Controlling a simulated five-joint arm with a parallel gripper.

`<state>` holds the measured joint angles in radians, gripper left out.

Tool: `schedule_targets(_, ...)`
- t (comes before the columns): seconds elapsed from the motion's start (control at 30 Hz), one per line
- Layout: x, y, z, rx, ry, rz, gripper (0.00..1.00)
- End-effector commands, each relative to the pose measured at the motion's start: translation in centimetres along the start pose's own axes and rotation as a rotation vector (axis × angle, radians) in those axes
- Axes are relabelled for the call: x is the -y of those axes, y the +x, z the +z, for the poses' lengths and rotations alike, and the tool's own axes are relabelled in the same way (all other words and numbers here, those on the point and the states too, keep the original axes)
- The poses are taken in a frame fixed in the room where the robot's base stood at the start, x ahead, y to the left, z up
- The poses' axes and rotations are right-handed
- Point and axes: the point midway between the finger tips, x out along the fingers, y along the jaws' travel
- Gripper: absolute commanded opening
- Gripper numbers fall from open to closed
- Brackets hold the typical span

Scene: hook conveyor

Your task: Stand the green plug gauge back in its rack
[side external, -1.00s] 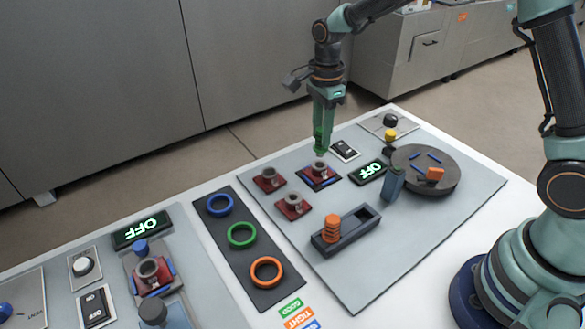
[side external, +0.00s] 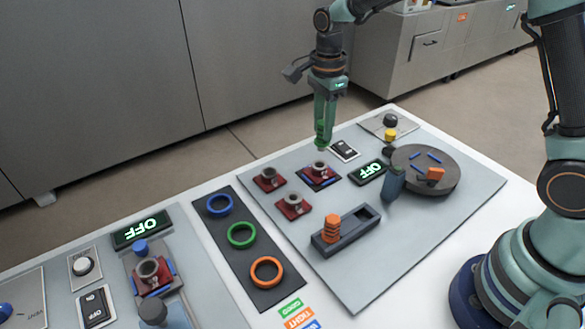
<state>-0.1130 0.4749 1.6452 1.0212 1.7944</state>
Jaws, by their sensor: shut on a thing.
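My gripper (side external: 324,118) is shut on the green plug gauge (side external: 322,138) and holds it roughly upright, its lower end pointing down. The gauge is just above a red block with a grey bushing (side external: 319,169) on the back of the grey board; a small gap seems to show below it. The rack (side external: 337,246) is a dark grey holder toward the board's front. The orange gauge (side external: 332,229) stands in its left part, and the slot at its right (side external: 364,217) is empty.
Two more red blocks (side external: 269,179) (side external: 292,207) stand left of the gauge. A blue-grey post (side external: 392,182) stands right of the rack, beside a round turntable (side external: 450,180) with orange and blue pieces. A dark panel (side external: 241,236) with three rings lies left.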

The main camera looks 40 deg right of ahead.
Motion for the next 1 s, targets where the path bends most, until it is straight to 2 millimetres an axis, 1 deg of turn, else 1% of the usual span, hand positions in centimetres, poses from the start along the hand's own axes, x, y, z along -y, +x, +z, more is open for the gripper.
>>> schedule_targets(0.07, -0.9, -0.2, 0.1, 0.000, -0.008, -0.001, 0.00)
schedule_targets(0.17, -2.9, -0.4, 0.3, 0.000, -0.023, -0.001, 0.00)
schedule_targets(0.4, -9.5, -0.2, 0.3, 0.001, -0.069, -0.002, 0.00)
schedule_targets(0.5, -12.0, 0.1, 0.2, 0.001, -0.085, -0.002, 0.00)
schedule_targets(0.6, -14.0, 0.5, 0.0, 0.000, -0.098, -0.002, 0.00)
schedule_targets(0.7, -15.3, 0.8, -0.2, 0.000, -0.106, -0.001, 0.00)
schedule_targets(0.8, -16.1, 1.0, -0.3, 0.000, -0.111, 0.000, 0.00)
schedule_targets(1.0, -16.3, 2.1, -0.4, -0.001, -0.112, 0.002, 0.00)
